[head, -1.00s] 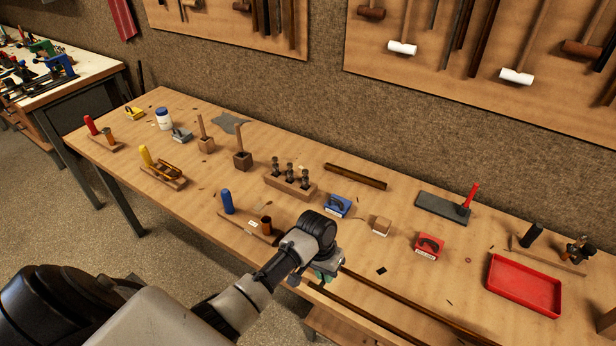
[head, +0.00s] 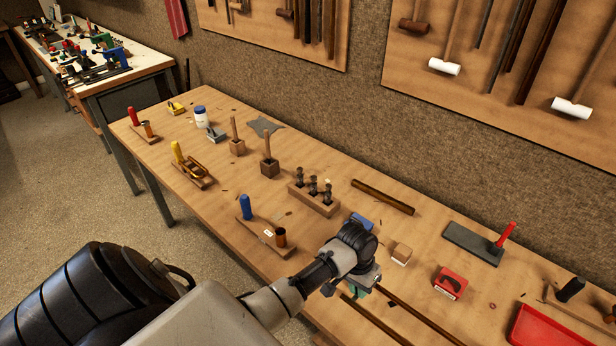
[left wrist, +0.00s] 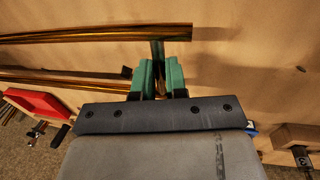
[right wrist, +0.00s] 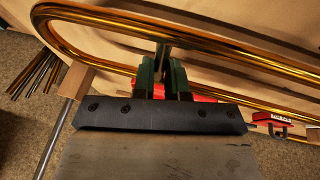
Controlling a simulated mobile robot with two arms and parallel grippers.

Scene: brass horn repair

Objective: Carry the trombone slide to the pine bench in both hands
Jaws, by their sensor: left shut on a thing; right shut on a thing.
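The trombone slide (head: 420,318) shows in the head view as two long parallel brass tubes over the front of the wooden bench (head: 240,300). My left gripper (head: 362,288) is at the tubes' left end. In the left wrist view the slide (left wrist: 100,35) runs leftward, and the green fingers of my left gripper (left wrist: 157,76) are shut on it, at what looks like a cross piece. In the right wrist view the slide's rounded bend (right wrist: 44,22) is at the upper left. My right gripper (right wrist: 163,77) is shut on the slide near that bend. It is outside the head view.
A red box (head: 451,283), a small wooden block (head: 401,254) and a red tray (head: 560,328) stand on the bench near the slide. A stand with a blue handle (head: 246,207) is left of my left gripper. A white-topped bench (head: 125,73) stands far left.

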